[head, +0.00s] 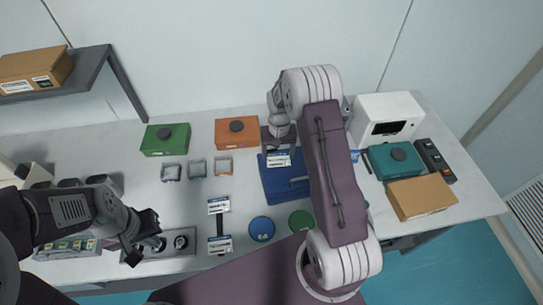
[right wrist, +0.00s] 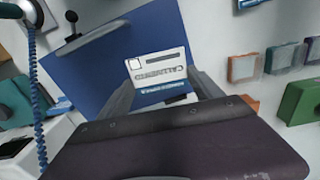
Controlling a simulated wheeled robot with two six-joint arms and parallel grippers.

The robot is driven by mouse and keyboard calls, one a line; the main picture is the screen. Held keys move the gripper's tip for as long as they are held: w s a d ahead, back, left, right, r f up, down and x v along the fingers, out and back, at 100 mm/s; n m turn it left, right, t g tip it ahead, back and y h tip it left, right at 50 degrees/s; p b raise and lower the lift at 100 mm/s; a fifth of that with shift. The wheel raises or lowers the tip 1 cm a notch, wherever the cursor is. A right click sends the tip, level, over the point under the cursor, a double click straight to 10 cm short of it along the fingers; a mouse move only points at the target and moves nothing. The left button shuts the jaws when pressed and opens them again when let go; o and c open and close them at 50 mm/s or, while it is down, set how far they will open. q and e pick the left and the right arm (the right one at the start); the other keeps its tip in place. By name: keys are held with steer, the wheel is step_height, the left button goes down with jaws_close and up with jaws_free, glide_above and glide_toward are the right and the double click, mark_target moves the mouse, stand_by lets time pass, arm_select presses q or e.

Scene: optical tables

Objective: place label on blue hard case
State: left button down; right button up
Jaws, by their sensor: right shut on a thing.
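The blue hard case (head: 273,186) lies on the table, partly hidden by my right arm in the head view. It fills the upper middle of the right wrist view (right wrist: 165,32). My right gripper (head: 277,147) is over the case's back part and shut on a white and blue label (head: 278,159). In the right wrist view the label (right wrist: 158,72) is between the fingers with the case behind it. I cannot tell whether it touches the case. My left gripper (head: 154,243) is low at the left, far from the case; its finger opening is unclear.
More labels (head: 219,205) lie on a dark stand left of the case. Green (head: 165,140) and orange (head: 237,134) cases stand at the back. A teal case (head: 393,161), cardboard box (head: 421,197) and white device (head: 388,119) stand at the right. A blue disc (head: 262,229) lies in front.

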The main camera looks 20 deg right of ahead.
mark_target(271, 160)
steer(key=shift+w+a+f+p, duration=0.2)
steer(key=shift+w+a+f, duration=0.2)
steer(key=shift+w, duration=0.2)
steer(key=shift+w+a+f+p, duration=0.15)
steer(key=shift+w+a+f, duration=0.2)
steer(key=shift+w, duration=0.25)
steer(key=shift+w+a+f, duration=0.15)
steer(key=shift+w+a, duration=0.05)
steer(key=shift+a, duration=0.05)
steer(key=shift+f, duration=0.25)
step_height(271, 160, down, 3)
steer(key=shift+d+r+p, duration=0.1)
steer(key=shift+d+p, duration=0.05)
steer(key=shift+p, duration=0.8)
steer(key=shift+f, duration=0.35)
steer(key=shift+s, duration=0.1)
steer(key=shift+f, duration=0.1)
